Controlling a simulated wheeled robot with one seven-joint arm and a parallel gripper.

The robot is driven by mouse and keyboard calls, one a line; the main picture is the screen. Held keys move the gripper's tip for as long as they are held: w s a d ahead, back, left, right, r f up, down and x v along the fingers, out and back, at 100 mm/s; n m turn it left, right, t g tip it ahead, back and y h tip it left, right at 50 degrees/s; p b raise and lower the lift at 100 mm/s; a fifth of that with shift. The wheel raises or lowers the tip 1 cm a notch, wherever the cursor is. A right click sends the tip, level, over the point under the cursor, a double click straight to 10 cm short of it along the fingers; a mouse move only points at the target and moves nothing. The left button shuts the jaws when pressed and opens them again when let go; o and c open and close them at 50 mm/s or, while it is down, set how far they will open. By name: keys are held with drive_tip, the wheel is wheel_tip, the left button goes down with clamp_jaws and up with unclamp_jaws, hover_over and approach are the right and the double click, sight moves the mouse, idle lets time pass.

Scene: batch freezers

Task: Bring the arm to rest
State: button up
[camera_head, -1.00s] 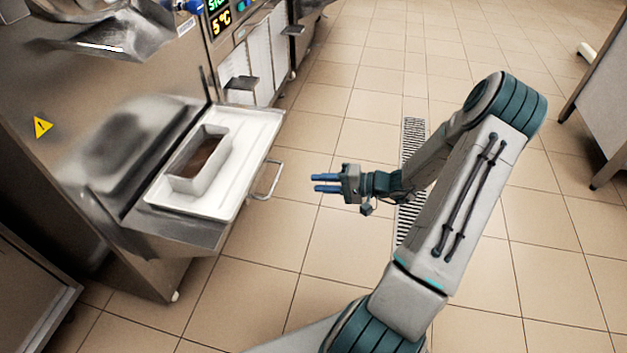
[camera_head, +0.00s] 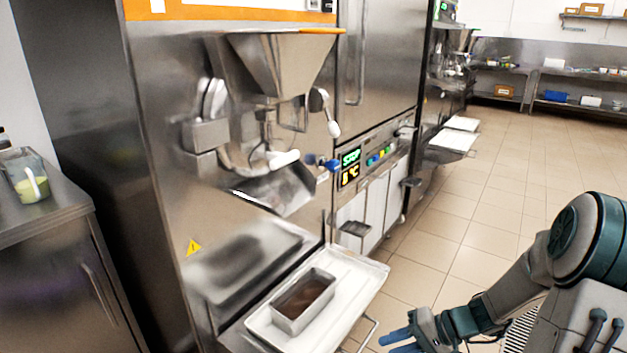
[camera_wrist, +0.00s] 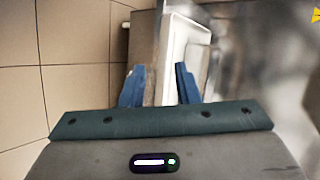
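My gripper (camera_head: 397,338) is at the bottom of the head view, to the right of the white tray and apart from it. In the wrist view its two blue fingers (camera_wrist: 159,88) stand apart with nothing between them, so it is open and empty. My arm is bent at the lower right of the head view. Its lower part is cut off by the frame edge.
A batch freezer (camera_head: 170,100) with a hopper stands at the left. A metal pan (camera_head: 318,309) with brown content sits on the white tray (camera_head: 352,287) on its front shelf. A counter (camera_head: 45,210) stands far left. Tiled floor (camera_head: 500,170) is open at the right.

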drive_tip(key=s+a+r+n+h+p, duration=0.1)
drive_tip(key=s+r+h+p, duration=0.2)
drive_tip(key=r+p, duration=0.3)
drive_tip(key=s+a+r+n+h+p, duration=0.1)
drive_tip(key=s+r+h+p, duration=0.3)
drive_tip(key=r, duration=1.3)
drive_tip(key=s+a+r+n+t+h+p, duration=0.1)
drive_tip(key=s+r+h+p, duration=0.2)
drive_tip(key=s+r+p, duration=0.3)
wheel_tip(320, 180, up, 6)
drive_tip(key=p, duration=0.3)
drive_tip(key=shift+s+r+h, duration=0.15)
drive_tip(key=shift+s+h, duration=0.15)
drive_tip(key=shift+s, duration=0.05)
